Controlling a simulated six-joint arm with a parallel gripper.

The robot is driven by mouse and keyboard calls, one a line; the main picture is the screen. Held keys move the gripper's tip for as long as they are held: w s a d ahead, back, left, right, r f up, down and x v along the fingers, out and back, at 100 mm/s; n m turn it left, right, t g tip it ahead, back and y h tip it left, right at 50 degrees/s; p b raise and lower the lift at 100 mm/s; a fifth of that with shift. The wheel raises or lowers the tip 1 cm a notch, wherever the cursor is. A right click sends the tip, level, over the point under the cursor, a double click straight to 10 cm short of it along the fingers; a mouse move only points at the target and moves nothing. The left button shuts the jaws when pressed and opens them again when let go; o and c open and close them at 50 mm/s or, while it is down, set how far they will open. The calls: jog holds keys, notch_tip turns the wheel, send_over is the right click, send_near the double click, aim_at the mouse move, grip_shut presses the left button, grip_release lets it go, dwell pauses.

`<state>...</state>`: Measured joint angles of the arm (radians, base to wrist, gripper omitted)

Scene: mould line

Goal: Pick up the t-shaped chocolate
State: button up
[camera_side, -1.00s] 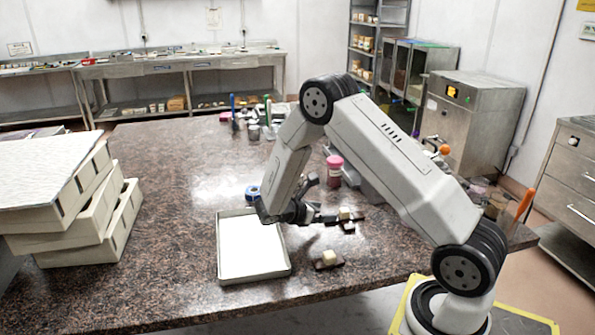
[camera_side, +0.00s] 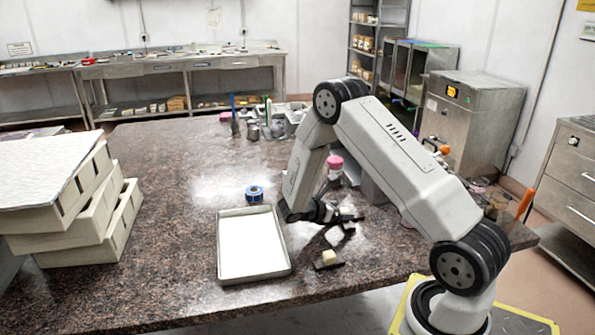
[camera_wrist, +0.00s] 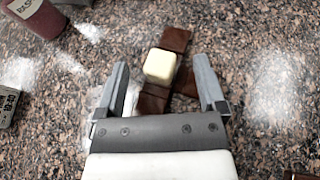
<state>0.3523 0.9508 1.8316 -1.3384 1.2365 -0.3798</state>
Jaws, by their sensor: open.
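A brown chocolate piece made of joined square blocks (camera_wrist: 176,39), with a cream cube (camera_wrist: 160,66) on top, lies on the speckled counter in the wrist view. Its outline looks like a T, though the cube covers part of it. My gripper (camera_wrist: 161,64) is open, with one finger to each side of the piece and nothing held. The fingers appear apart from the chocolate; their height above it is hard to tell.
A white-lined metal tray (camera_side: 222,250) is left of my gripper. A blue roll (camera_side: 254,194) and a pink-lidded jar (camera_side: 335,162) stand behind. Stacked trays (camera_side: 95,215) are far left.

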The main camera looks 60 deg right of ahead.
jog(key=shift+d, duration=0.1)
dwell(0.4)
grip_shut()
